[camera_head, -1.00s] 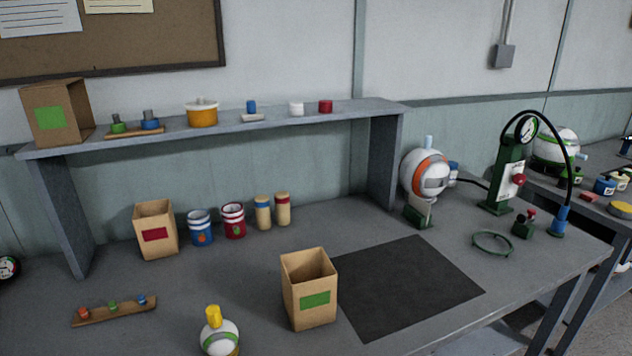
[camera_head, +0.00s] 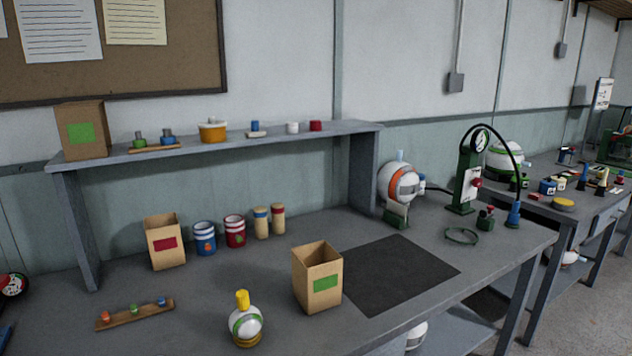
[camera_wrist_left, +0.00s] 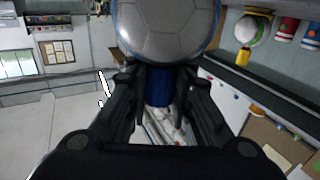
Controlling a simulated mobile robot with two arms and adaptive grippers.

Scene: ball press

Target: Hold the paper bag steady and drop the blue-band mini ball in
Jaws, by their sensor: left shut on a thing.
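My left gripper (camera_wrist_left: 158,76) shows only in the left wrist view. Its fingers are shut on the blue stem (camera_wrist_left: 158,90) of a grey-white ball (camera_wrist_left: 168,30). A thin blue band shows along the ball's edge; the rest of the ball is cut off by the frame. In the head view an open-topped paper bag with a green label (camera_head: 309,284) stands upright on the bench, beside the black mat. A similar bag with a red label (camera_head: 160,254) stands farther back, left of the cans. No gripper touches either bag in view. My right gripper is not in view.
A green-band ball with a yellow stem (camera_head: 246,325) stands left of the green-label bag. A small wooden rack (camera_head: 135,314) lies at left. The black mat (camera_head: 400,272) is bare. A gauge pump (camera_head: 465,180) and orange-band ball (camera_head: 397,182) stand at right, under no shelf.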

